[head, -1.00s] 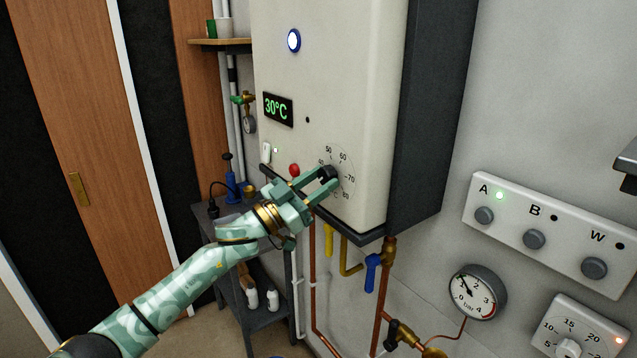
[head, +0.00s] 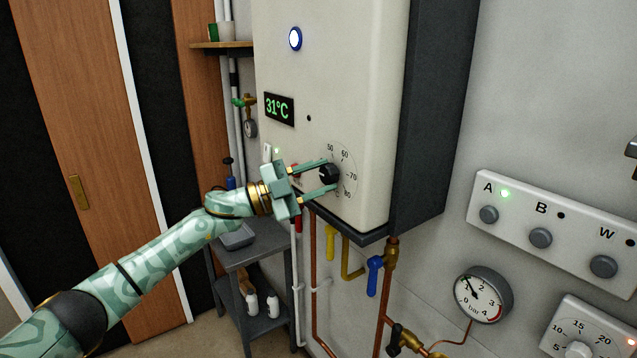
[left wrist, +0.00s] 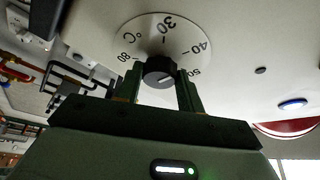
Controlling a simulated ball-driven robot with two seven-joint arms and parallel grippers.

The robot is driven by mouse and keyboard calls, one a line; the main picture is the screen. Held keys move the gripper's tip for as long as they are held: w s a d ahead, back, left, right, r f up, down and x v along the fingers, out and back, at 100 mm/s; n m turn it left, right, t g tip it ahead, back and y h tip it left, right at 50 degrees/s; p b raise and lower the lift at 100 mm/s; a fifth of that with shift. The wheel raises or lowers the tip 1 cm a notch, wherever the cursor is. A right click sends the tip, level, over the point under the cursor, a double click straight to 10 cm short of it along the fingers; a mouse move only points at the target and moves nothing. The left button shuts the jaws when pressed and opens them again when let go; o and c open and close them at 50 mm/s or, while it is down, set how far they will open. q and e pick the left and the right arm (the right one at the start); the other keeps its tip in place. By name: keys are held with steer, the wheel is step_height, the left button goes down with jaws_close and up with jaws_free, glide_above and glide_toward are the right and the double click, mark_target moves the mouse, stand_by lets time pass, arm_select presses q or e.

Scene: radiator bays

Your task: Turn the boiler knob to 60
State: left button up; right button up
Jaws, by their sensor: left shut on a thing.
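The boiler (head: 350,90) is a white box on the wall with a dark side. Its black knob (head: 329,174) sits on a dial with printed numbers; 50, 60, 70 and 80 show in the head view. My left gripper (head: 330,176) is shut on the knob, one finger above and one below. In the left wrist view the knob (left wrist: 159,72) is between the two fingers. A pale mark on it points toward the lower right, and the number there is hidden. The numbers 30, 40, 50 and 80 show there. The green display (head: 279,109) reads 31°C.
Pipes with a blue valve handle (head: 374,275) and a yellow one (head: 330,242) hang below the boiler. A switch panel (head: 550,222) and a pressure gauge (head: 482,295) are on the wall at right. A small dark table (head: 245,255) stands at lower left.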

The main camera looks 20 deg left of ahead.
arm_select(q)
steer(key=m+g, duration=0.1)
steer(key=m, duration=0.2)
steer(key=shift+r+g, duration=0.1)
steer(key=shift+g, duration=0.2)
steer(key=m, duration=0.3)
steer(key=shift+a+r+g+y, duration=0.1)
steer(key=shift+r+g+y, duration=0.05)
steer(key=shift+g+y, duration=0.2)
steer(key=m+y, duration=0.1)
steer(key=m, duration=0.1)
steer(key=shift+r+m+g+p, duration=0.15)
steer(key=shift+m+g+p, duration=0.1)
steer(key=shift+m+p, duration=0.05)
steer(key=m+y+p, duration=0.1)
steer(key=m, duration=0.2)
steer(key=shift+r+y, duration=0.15)
steer(key=shift+y, duration=0.1)
steer(key=m+p, duration=0.1)
steer(key=m+y+p, duration=0.2)
steer(key=m, duration=0.1)
steer(key=shift+s+r+p, duration=0.1)
steer(key=shift+r+p, duration=0.15)
steer(key=shift+p, duration=0.1)
steer(key=shift+d+m+y+p, duration=0.25)
steer(key=shift+m+y+p, duration=0.65)
steer(key=shift+m+p, duration=0.3)
steer(key=shift+s+d+f+m+t+y+p, duration=0.1)
steer(key=shift+m+t+y+p, duration=0.3)
steer(key=shift+m+t+p, duration=0.45)
